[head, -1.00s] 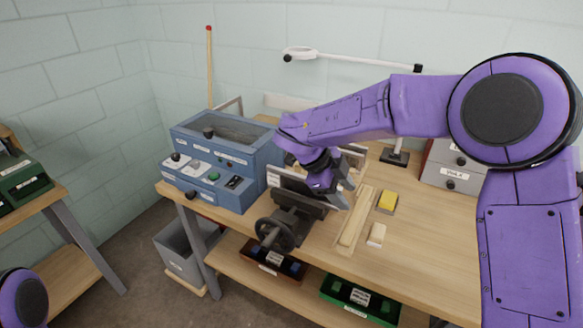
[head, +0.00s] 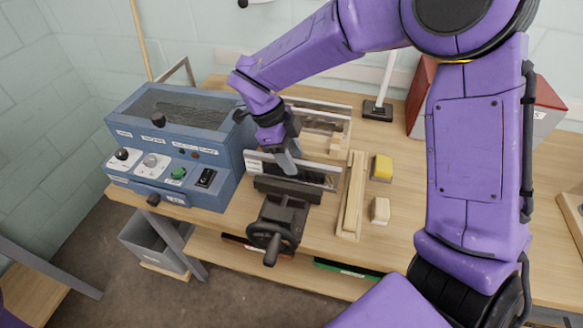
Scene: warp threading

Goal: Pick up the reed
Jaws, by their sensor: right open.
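A long, narrow grey frame that looks like the reed (head: 318,178) stands upright in the jaws of the dark vise (head: 284,212) at the bench's front edge. It has a pale label near its left end. My right gripper (head: 288,166) points down from above, with its open fingers at the reed's top edge, left of its middle. The fingers hide part of the reed; I cannot tell whether they touch it. My left gripper is out of view.
A blue control box (head: 175,145) stands close on the left. A second pale frame (head: 325,112) stands just behind. A wooden strip (head: 352,195), a yellow block (head: 382,168) and a small wooden block (head: 380,210) lie to the right on the bench (head: 400,235).

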